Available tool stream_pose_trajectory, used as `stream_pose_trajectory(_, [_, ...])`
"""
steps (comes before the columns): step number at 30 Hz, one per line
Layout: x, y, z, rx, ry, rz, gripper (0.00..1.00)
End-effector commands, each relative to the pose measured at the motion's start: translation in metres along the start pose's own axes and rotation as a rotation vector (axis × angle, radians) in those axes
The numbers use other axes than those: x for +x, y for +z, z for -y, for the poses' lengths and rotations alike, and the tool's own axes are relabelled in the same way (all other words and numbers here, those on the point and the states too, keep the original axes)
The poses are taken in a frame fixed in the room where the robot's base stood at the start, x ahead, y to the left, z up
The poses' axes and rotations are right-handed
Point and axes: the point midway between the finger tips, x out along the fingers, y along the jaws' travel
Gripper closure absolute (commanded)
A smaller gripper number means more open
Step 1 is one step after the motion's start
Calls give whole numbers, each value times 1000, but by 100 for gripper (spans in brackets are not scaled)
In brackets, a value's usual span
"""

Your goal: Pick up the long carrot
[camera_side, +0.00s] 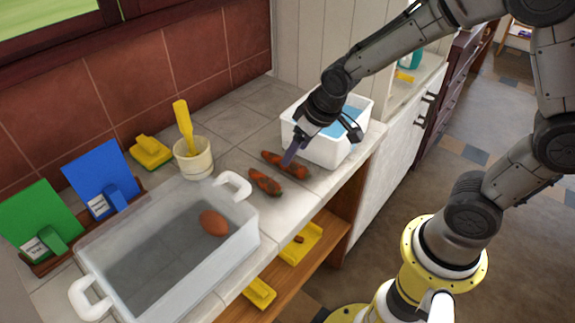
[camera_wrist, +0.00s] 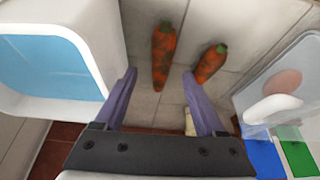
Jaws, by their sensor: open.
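Two orange carrots with dark dirty patches lie on the tiled counter. The long carrot (camera_side: 285,164) is nearer the white basin, and in the wrist view the long carrot (camera_wrist: 163,56) points down the picture with its green top away from me. The short carrot (camera_side: 265,182) lies beside it, apart; in the wrist view the short carrot (camera_wrist: 210,63) is to its right. My gripper (camera_side: 290,156) is just over the long carrot. In the wrist view my gripper (camera_wrist: 160,75) is open and empty, with the long carrot's lower end lined up between the purple fingertips. The height gap is unclear.
A white basin of blue water (camera_side: 319,145) stands close to my gripper. A translucent tub (camera_side: 245,240) with a brown egg-shaped object (camera_side: 214,222) is at the front left. A cup with a yellow brush (camera_side: 194,160) and a yellow sponge (camera_side: 150,152) stand behind.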

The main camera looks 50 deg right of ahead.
Motion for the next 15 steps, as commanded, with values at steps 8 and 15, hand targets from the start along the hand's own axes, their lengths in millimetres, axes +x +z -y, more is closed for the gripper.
stream_pose_trajectory(8, [37,1,2,-1,0,5,28])
stream_pose_trajectory(15, [52,0,2,-1,0,1,28])
